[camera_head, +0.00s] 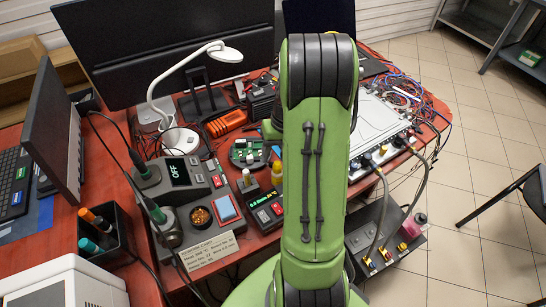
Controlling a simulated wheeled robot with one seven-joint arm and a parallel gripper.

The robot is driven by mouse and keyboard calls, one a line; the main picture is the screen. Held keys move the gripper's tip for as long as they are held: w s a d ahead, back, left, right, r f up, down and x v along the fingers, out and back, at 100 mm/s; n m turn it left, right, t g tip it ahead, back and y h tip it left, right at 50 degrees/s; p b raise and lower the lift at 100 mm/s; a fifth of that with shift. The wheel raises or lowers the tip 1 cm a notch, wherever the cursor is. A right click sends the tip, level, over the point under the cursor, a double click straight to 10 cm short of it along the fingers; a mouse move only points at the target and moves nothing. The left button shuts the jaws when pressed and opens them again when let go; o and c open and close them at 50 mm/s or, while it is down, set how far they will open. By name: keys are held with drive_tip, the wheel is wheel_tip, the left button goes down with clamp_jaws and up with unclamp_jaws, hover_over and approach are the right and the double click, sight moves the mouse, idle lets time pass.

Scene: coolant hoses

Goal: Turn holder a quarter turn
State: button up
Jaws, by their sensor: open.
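My green arm (318,150) rises through the middle of the picture and covers much of the bench behind it. My gripper is hidden or out of the picture. A dark grey tray-like holder (362,240) sits low at the right of my arm, partly covered by it. Grey hoses (421,190) run from a white box (376,128) down to brass-coloured fittings (385,255) at this holder. A bottle with pink liquid (412,228) stands at its right end. I cannot tell for sure that this is the holder named in the task.
A soldering station (180,180), a desk lamp (165,95), a circuit board (247,153) and a pen box (102,235) crowd the red bench (128,205) at left. Loose wires lie at the back right. A chair (530,195) stands at right; the tiled floor (475,240) between is clear.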

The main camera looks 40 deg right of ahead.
wheel_tip(320, 180, up, 12)
drive_tip(key=s+d+p, duration=0.1)
drive_tip(key=d+p, duration=0.1)
drive_tip(key=p, duration=0.2)
drive_tip(key=shift+s+r, duration=0.1)
